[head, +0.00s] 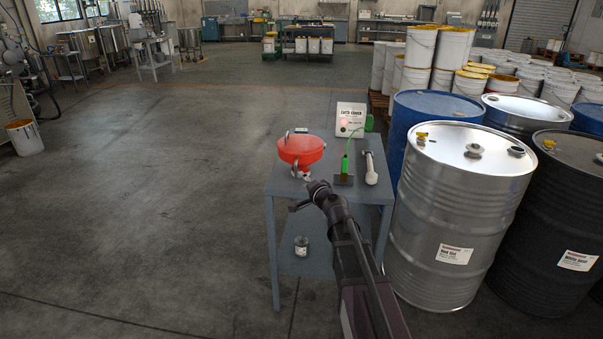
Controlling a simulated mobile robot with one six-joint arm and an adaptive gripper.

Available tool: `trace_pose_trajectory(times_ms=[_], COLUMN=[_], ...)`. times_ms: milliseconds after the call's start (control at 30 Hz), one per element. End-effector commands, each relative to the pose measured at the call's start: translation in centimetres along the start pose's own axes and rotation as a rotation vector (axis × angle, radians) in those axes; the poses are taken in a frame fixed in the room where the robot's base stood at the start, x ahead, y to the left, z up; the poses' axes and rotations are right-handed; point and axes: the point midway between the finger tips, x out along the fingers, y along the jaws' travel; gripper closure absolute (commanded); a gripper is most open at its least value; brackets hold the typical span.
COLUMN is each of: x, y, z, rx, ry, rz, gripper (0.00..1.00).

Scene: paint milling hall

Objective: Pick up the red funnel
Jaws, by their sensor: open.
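The funnel's lower end is partly hard to make out above my gripper.
A small jar (301,246) sits on the lower shelf. A silver drum (455,210) stands close at right.

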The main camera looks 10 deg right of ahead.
Motion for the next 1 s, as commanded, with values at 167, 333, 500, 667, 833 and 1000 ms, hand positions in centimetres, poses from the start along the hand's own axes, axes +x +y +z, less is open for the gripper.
trace_pose_trajectory(times_ms=[167,333,500,667,833,1000], x=[0.9,0.9,0.9,1.1,2.2,4.5], y=[1.1,1.1,1.0,1.0,1.0,1.0], z=[-2.5,-3.1,-3.1,-3.2,-3.3,-3.6], rx=[0.097,0.123,0.122,0.122,0.121,0.121], ry=[0.106,0.134,0.133,0.132,0.131,0.130], rz=[-0.031,-0.038,-0.038,-0.038,-0.038,-0.038], gripper=[0.43,0.43,0.43,0.43,0.43,0.43])
